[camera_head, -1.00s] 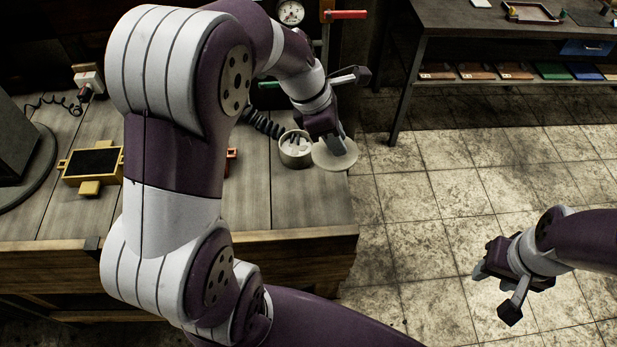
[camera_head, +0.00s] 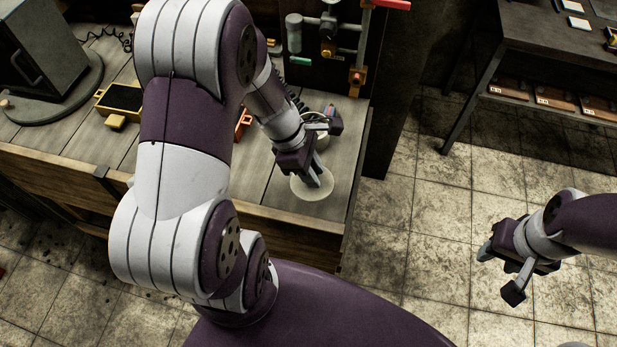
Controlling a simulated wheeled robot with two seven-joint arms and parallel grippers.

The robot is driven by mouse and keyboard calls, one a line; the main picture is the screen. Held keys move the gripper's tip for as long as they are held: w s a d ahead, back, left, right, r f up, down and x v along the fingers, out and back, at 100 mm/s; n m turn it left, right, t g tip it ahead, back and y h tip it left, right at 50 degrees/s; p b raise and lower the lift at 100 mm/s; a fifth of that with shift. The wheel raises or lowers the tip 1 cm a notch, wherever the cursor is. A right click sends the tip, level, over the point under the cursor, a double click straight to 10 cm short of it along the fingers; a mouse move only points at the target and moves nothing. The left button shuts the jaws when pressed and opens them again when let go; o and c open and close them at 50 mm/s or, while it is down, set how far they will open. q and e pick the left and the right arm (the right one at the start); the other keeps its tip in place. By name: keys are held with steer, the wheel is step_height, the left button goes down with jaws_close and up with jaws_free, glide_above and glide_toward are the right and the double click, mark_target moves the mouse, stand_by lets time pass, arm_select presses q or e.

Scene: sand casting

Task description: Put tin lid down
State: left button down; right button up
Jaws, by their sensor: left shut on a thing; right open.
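The tin lid (camera_head: 312,187) is a pale, round, flat disc over the front right part of the wooden bench top. My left gripper (camera_head: 316,178) is shut on the lid from above and partly covers it. I cannot tell whether the lid touches the bench or hangs just above it. The open tin (camera_head: 318,139) stands behind the lid, partly hidden by my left gripper and wrist. My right gripper (camera_head: 498,271) is open and empty, over the floor to the right, away from the bench.
The wooden bench (camera_head: 343,155) has bare planks around the lid, with its right edge close by. A yellow moulding box (camera_head: 121,97) lies further left. Piping with a red handle (camera_head: 392,4) stands behind the tin. A dark shelf table (camera_head: 560,45) is at the back right.

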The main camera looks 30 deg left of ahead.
arm_select(q)
steer(key=f, duration=0.2)
steer(key=a+f, duration=0.1)
steer(key=f, duration=0.1)
steer(key=shift+a+f, duration=0.15)
steer(key=shift+w+f, duration=0.2)
steer(key=shift+f, duration=0.1)
steer(key=c, duration=0.9)
jaws_free()
